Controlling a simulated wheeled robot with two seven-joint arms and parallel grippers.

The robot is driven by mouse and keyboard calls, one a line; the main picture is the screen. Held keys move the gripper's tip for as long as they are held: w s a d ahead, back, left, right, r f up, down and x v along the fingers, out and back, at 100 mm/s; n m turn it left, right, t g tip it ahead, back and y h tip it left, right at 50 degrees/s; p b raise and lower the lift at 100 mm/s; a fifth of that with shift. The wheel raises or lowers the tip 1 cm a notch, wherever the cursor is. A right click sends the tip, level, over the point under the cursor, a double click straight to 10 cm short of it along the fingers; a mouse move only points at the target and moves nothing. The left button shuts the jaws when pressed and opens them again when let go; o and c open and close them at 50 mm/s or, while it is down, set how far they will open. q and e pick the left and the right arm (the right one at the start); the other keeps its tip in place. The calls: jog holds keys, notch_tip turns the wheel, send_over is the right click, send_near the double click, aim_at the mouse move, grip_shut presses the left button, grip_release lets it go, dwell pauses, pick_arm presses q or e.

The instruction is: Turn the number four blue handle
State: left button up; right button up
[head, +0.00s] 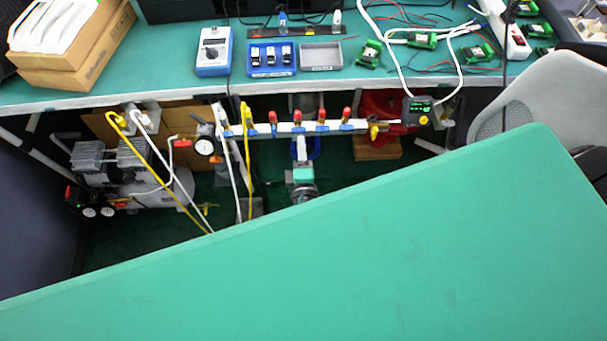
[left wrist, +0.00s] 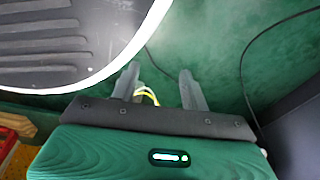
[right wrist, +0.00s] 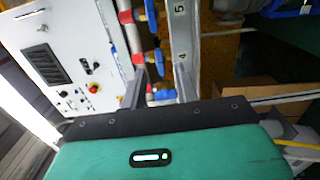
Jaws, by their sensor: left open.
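A horizontal pipe manifold (head: 265,132) with several blue handles and red caps hangs under the bench. In the right wrist view its labelled bar (right wrist: 180,35) shows the numbers 5 and 4. The blue handle (right wrist: 157,60) beside the 4 lies between the fingertips of my right gripper (right wrist: 160,69); contact cannot be told. In the head view my right gripper (head: 301,148) points at the manifold from below, its finger gap too small to judge. My left gripper (left wrist: 159,72) is open and empty, away from the manifold; the head view does not show it.
A white control panel (right wrist: 40,60) with a red button stands beside the manifold. Yellow and white hoses (head: 165,180) and a compressor (head: 150,185) are at left. The green bench (head: 140,75) overhangs the pipes. A large green surface (head: 400,250) covers the foreground.

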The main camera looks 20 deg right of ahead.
pick_arm(q)
jog(key=w+d+r+b, duration=0.1)
jog(key=w+r, duration=0.3)
jog(key=shift+d+r+b, duration=0.2)
jog(key=shift+d+b, duration=0.05)
jog(key=shift+b, duration=0.1)
pick_arm(e)
jog(key=v, duration=1)
jog(key=shift+s, duration=0.1)
